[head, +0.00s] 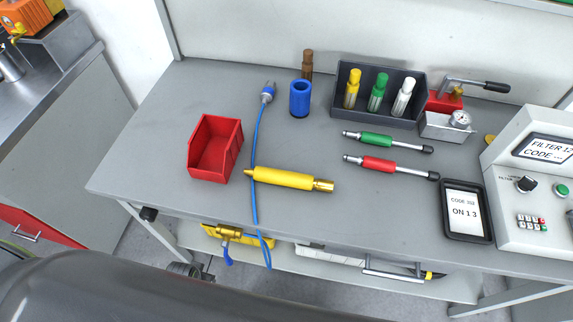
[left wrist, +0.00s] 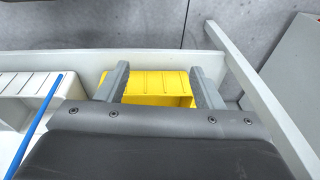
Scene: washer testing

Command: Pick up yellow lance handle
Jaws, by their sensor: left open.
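The yellow lance handle (head: 285,179) lies on the grey workbench, roughly level across the picture, with a brass-coloured end at its right. The blue cord (head: 255,150) runs down past its left tip. In the left wrist view, my left gripper (left wrist: 161,82) is open, its two grey fingers apart. A yellow bin (left wrist: 150,82) shows behind and between the fingers, and the lance handle is not seen there. I cannot make out the left gripper in the head view. My right gripper is in neither view.
A red bin (head: 215,150) stands left of the handle. Green (head: 375,139) and red (head: 380,164) handled tools lie to its right. The bench front (head: 330,220) is mostly clear.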

